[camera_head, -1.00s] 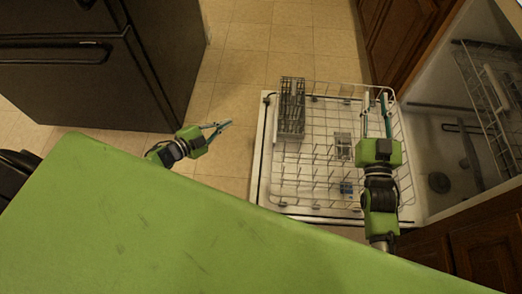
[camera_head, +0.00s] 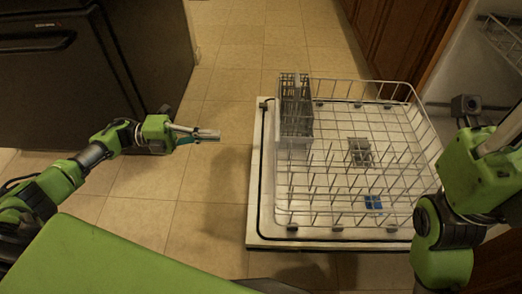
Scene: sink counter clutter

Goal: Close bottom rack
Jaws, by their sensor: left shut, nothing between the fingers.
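The bottom rack (camera_head: 340,185) is a white wire rack with rows of tines. It sits pulled out over the lowered dishwasher door (camera_head: 255,215). A grey cutlery basket (camera_head: 295,110) stands in its far left corner. My left gripper (camera_head: 212,134) is left of the rack, shut and empty, over the floor and apart from the rack. My right arm is large at the right edge, close to the rack's right side. Its fingers run out of the picture, so I cannot tell their state or whether they touch anything.
The dishwasher interior (camera_head: 480,65) opens at the upper right, with part of an upper rack (camera_head: 505,40) showing. A dark fridge (camera_head: 95,70) stands at the left. Wooden cabinets (camera_head: 400,40) are at the back right. The tiled floor (camera_head: 215,190) is clear left of the door.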

